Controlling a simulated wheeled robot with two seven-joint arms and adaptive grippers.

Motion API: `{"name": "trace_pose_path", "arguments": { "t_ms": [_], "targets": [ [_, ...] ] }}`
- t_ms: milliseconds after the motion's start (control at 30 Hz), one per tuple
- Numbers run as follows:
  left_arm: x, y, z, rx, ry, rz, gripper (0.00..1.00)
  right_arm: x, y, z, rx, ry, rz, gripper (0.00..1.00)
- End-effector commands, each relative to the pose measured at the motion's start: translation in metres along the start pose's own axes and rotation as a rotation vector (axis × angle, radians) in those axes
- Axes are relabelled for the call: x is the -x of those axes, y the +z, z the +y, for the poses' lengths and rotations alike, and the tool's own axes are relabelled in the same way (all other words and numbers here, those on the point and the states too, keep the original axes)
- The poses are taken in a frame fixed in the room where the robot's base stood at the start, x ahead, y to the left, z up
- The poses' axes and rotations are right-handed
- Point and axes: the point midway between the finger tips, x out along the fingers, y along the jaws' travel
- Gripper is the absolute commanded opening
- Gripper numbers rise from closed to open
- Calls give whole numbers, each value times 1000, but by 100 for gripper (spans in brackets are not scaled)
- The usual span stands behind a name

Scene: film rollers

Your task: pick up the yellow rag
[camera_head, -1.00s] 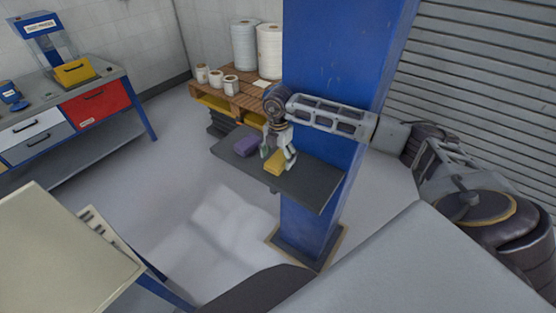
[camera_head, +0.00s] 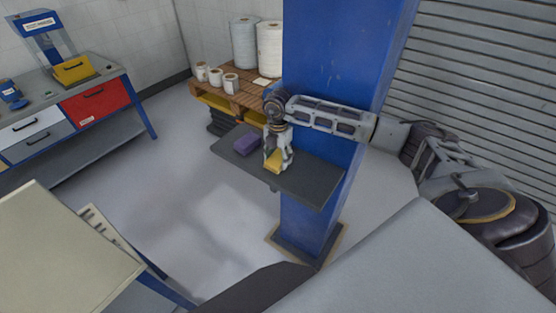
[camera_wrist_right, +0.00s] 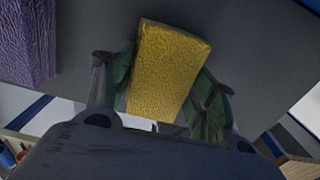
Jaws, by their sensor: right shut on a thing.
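The yellow rag (camera_head: 273,164) is a small folded block on the dark grey shelf (camera_head: 308,186) fixed to the blue column. My right gripper (camera_head: 277,158) reaches down over it, shut on the rag. In the right wrist view the yellow rag (camera_wrist_right: 168,68) sits between the two green-padded fingers (camera_wrist_right: 165,95), one on each side. I cannot tell whether the rag still touches the shelf. My left gripper is not in view.
A purple rag (camera_head: 247,144) lies on the shelf to the left; it also shows in the right wrist view (camera_wrist_right: 28,38). The blue column (camera_head: 335,90) stands right beside the shelf. Behind is a wooden pallet (camera_head: 240,94) with white rolls.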

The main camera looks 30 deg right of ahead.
Motion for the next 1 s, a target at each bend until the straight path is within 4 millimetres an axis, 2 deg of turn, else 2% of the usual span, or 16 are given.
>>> {"name": "trace_pose_path", "arguments": {
  "t_ms": [267,467,1000],
  "targets": [
    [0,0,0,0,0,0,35,1,0,0,0,1,0,37],
    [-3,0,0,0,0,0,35,11,1,0,-1,1,-2,37],
    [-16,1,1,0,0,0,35,83,0,1,0,1,-1,37]
  ]
}}
